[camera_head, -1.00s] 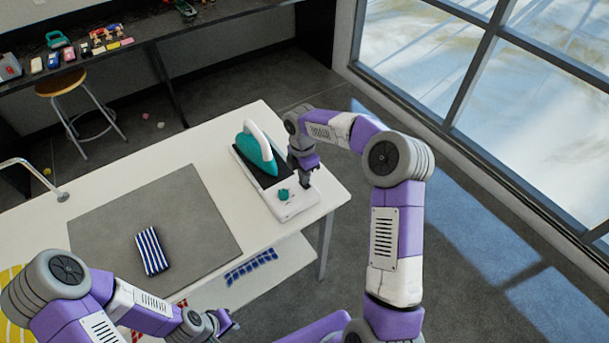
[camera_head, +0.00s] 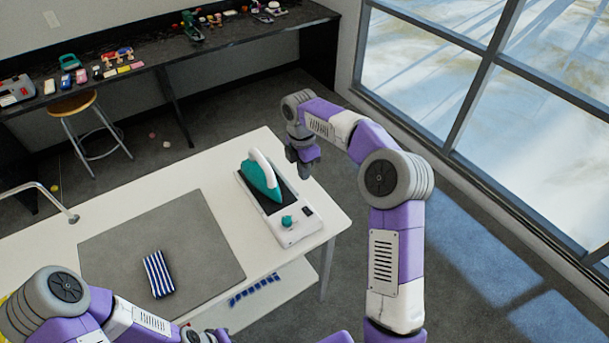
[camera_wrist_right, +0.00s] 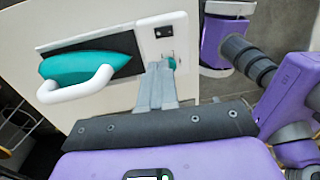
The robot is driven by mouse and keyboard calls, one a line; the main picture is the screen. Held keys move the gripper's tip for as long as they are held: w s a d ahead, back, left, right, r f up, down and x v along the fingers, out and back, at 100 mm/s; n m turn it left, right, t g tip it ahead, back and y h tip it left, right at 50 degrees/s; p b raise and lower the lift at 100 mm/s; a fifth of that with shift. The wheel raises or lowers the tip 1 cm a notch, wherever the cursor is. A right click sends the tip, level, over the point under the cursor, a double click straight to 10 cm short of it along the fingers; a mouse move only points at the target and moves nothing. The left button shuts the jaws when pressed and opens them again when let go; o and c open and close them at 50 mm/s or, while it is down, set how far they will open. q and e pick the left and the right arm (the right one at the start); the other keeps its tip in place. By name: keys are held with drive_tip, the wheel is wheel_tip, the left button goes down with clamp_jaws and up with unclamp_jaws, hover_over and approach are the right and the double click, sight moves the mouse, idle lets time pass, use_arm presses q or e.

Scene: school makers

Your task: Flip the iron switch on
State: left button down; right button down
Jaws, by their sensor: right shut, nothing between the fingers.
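The teal iron (camera_head: 262,178) with a white handle rests on the black pad of a white base (camera_head: 296,235) at the table's right end. A small black switch (camera_head: 307,211) sits on the base near a teal knob (camera_head: 287,221); the switch also shows in the wrist view (camera_wrist_right: 163,32). Its on or off position is too small to tell. My right gripper (camera_head: 304,172) is shut and empty, above and just beyond the base's right edge, apart from the switch. In the wrist view its fingertips (camera_wrist_right: 157,66) partly cover the knob. My left gripper is mostly cut off at the bottom edge.
A blue-and-white striped cloth (camera_head: 158,274) lies on a grey mat (camera_head: 216,246) on the white table (camera_head: 331,214). A tap (camera_head: 72,217) is at the left. Windows are at the right.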

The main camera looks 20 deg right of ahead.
sight(309, 213)
drive_tip(key=shift+s+g+b, duration=0.3)
drive_tip(key=shift+s+b, duration=0.3)
drive_tip(key=shift+b, duration=0.4)
drive_tip(key=f+b, duration=0.1)
drive_tip(key=f, duration=0.3)
drive_tip(key=s+f, duration=0.1)
drive_tip(key=f, duration=0.4)
drive_tip(key=f+b, duration=0.1)
drive_tip(key=f, duration=0.4)
drive_tip(key=shift+s+d+b, duration=0.2)
drive_tip(key=shift+s+b, duration=0.1)
drive_tip(key=shift+s, duration=0.05)
